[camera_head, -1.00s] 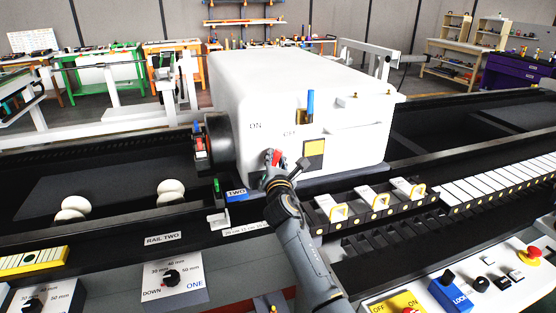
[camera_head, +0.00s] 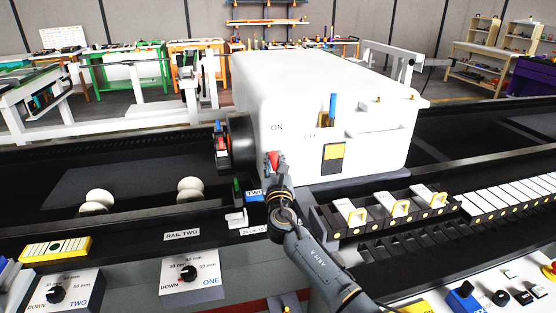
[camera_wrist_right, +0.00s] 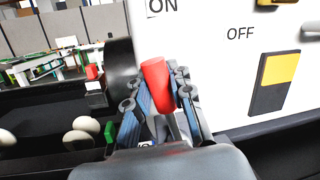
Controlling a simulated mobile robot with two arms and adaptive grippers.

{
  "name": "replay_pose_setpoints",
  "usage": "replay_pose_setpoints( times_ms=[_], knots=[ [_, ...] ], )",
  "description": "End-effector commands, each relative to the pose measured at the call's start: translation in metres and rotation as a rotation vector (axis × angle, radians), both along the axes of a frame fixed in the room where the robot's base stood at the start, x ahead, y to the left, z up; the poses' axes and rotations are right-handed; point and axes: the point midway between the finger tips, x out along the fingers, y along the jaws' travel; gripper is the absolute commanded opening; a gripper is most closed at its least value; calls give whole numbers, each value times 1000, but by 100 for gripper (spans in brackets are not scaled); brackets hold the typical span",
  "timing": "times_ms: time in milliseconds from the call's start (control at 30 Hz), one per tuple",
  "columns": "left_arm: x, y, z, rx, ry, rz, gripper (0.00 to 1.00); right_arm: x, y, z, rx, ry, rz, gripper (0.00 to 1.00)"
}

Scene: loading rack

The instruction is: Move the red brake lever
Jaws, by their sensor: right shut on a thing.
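The red brake lever (camera_head: 273,160) is at the front of the white machine housing (camera_head: 370,140), below the "ON" label. In the right wrist view the red lever (camera_wrist_right: 155,84) stands up between the two fingers of my right gripper (camera_wrist_right: 160,100), tilted slightly left. The right gripper (camera_head: 275,172) is shut on it. The lever's lower end is hidden by the fingers and wrist. The "OFF" label is to the right of the lever. My left gripper is not in view.
A blue handle (camera_head: 333,106) and a yellow-and-black plate (camera_head: 333,157) are to the right on the housing. A black wheel (camera_head: 240,142) is close on the left. Yellow-handled blocks (camera_head: 400,208) stand right of my arm. White knobs (camera_head: 190,188) are at left.

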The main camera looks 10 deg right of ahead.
Motion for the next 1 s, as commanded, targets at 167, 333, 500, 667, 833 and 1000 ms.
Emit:
replay_pose_setpoints(
  times_ms=[167,333,500,667,833,1000],
  knots=[
    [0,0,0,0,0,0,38,-1,3,-7,-12,10,2,0],
    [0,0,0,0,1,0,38,-1,3,-7,-11,10,3,0],
    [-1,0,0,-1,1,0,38,-1,3,-7,-10,11,3,29],
    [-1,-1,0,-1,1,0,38,-1,2,-5,-10,6,2,45],
    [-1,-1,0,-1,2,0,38,0,2,-3,-10,4,2,45],
    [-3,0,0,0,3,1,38,-6,2,-4,-10,3,2,45]
  ],
)
